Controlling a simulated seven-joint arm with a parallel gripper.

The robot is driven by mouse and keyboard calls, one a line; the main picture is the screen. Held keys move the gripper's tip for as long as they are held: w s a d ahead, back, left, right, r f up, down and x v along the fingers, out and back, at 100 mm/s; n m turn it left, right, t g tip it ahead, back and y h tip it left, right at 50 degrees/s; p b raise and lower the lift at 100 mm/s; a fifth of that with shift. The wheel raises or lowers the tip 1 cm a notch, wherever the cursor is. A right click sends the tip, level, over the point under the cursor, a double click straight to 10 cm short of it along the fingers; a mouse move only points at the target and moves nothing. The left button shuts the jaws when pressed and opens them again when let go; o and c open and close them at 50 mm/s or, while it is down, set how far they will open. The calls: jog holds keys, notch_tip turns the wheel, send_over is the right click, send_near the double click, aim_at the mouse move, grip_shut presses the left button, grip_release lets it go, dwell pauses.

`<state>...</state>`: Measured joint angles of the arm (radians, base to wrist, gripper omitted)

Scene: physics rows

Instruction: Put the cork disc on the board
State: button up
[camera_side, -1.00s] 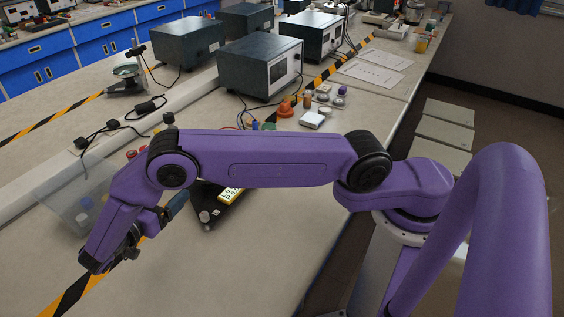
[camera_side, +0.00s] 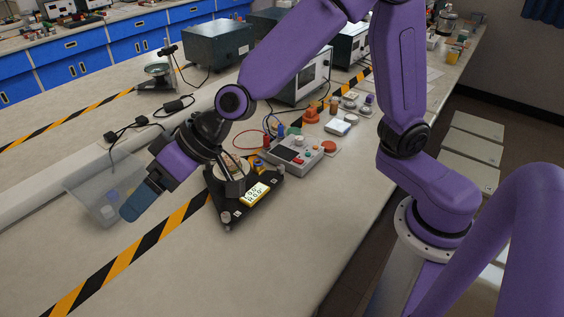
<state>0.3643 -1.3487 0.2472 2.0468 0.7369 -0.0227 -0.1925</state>
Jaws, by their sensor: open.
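A small tan patch (camera_side: 236,161) shows beside the gripper at the board's far side. It may be the cork disc, but it is partly hidden and too small to be sure. I cannot tell whether the gripper touches it.
A clear bin (camera_side: 84,188) with small items stands left of the gripper. A grey control box (camera_side: 296,151) with leads stands right of the board, near an orange part (camera_side: 310,116). Instrument boxes (camera_side: 219,50) stand behind. The front bench is clear past the striped tape (camera_side: 120,260).

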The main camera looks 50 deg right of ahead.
jog(key=s+d+f+n+g+h, duration=0.2)
jog(key=s+d+n+g, duration=0.2)
jog(key=s+d, duration=0.9)
jog(key=shift+s+d+n+g+h, duration=0.3)
jog(key=shift+s+n+h, duration=0.15)
jog(key=shift+s, duration=0.6)
jog(key=shift+o, duration=0.3)
jog(key=s+d+f+n+h, duration=0.1)
jog(key=s+d+h, duration=0.1)
jog(key=d, duration=0.5)
jog(key=s+d+n+g+h, duration=0.1)
jog(key=s+d+h, duration=0.2)
jog(key=s+d, duration=0.2)
jog(key=d, duration=0.3)
jog(key=shift+f+n, duration=0.35)
jog(key=shift+f, duration=0.05)
jog(key=shift+s, duration=0.1)
